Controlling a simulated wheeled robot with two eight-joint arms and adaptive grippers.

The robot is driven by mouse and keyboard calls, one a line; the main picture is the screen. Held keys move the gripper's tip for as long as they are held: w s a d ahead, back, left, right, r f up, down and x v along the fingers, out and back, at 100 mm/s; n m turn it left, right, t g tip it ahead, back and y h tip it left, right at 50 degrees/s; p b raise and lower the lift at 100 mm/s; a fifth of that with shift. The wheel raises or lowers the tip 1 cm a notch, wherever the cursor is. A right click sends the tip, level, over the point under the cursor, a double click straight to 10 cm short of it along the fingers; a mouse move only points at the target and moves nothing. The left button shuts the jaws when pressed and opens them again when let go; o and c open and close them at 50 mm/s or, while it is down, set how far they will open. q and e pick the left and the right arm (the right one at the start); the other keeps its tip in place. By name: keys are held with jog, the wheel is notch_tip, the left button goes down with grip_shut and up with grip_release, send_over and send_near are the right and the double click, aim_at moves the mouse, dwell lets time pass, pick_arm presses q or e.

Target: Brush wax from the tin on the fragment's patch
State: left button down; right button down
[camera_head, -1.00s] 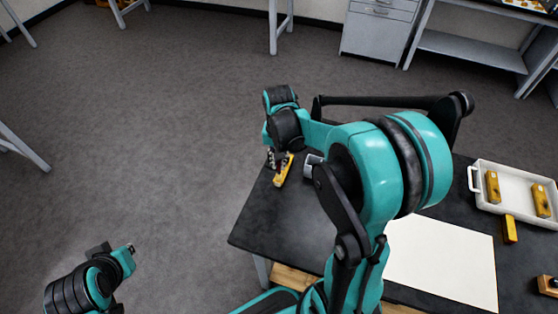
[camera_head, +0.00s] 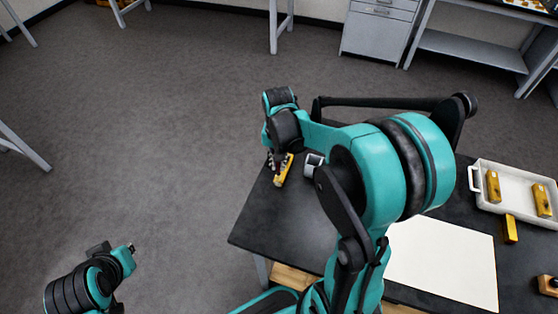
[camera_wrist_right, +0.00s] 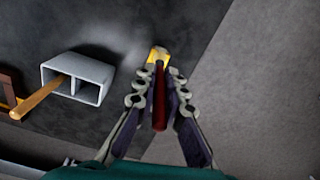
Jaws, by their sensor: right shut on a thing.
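My right gripper (camera_wrist_right: 158,95) is shut on a thin dark red handle (camera_wrist_right: 160,98), likely the brush; its tip is hard to make out. A gold piece (camera_wrist_right: 158,54), which may be the fragment, shows just beyond the fingertips in the right wrist view. In the head view my right gripper (camera_head: 275,165) is at the table's far left corner, beside a yellow-gold piece (camera_head: 284,172). No wax tin can be made out, and no patch is clear. My left gripper (camera_head: 128,253) is off the table at lower left, its fingers too small to judge.
A grey two-compartment holder (camera_wrist_right: 82,68) stands near the right gripper, with a wooden stick (camera_wrist_right: 40,98) at it. A white tray (camera_head: 484,206) holds gold pieces at right; another gold piece (camera_head: 510,229) lies outside it. A cream sheet (camera_head: 440,262) lies on the dark table (camera_head: 285,215).

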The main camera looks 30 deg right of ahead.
jog(key=shift+r+p, duration=2.3)
jog(key=shift+r, duration=0.7)
jog(key=shift+r, duration=0.1)
jog(key=shift+r+p, duration=1.25)
jog(key=shift+r, duration=0.2)
jog(key=shift+f, duration=0.1)
